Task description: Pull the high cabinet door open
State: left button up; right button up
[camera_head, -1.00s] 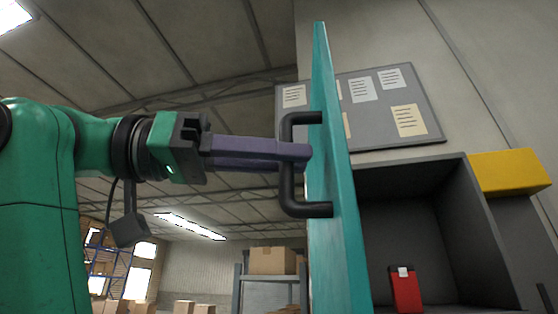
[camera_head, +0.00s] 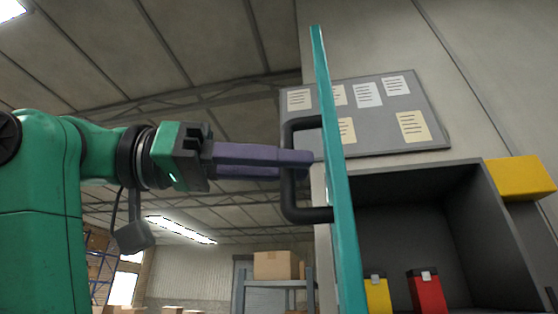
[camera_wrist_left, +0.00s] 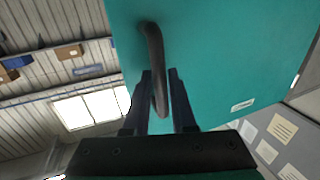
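The teal cabinet door (camera_head: 341,190) stands swung open, almost edge-on in the head view. Its dark bar handle (camera_head: 289,200) is on the left face. My left gripper (camera_head: 298,163) reaches in from the left with its purple fingers at the handle's upright bar, their tips close to the door face. Part of the bar is hidden behind the fingers in the head view. My right gripper is not in view.
The grey cabinet (camera_head: 470,195) is open at the right. A red item (camera_head: 427,294) and a yellow item (camera_head: 377,297) stand inside. A yellow block (camera_head: 522,178) is on the cabinet's right. A notice board (camera_head: 440,135) hangs behind. A shelf with a box (camera_head: 277,264) stands in the background.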

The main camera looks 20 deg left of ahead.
pick_arm(q)
jog(key=shift+o, duration=1.2)
jog(key=shift+w, duration=0.2)
jog(key=b+v, duration=0.1)
jog(key=v, duration=1.3)
jog(key=shift+a, duration=0.2)
jog(key=shift+s+a+f, duration=0.1)
jog(key=shift+s, duration=0.1)
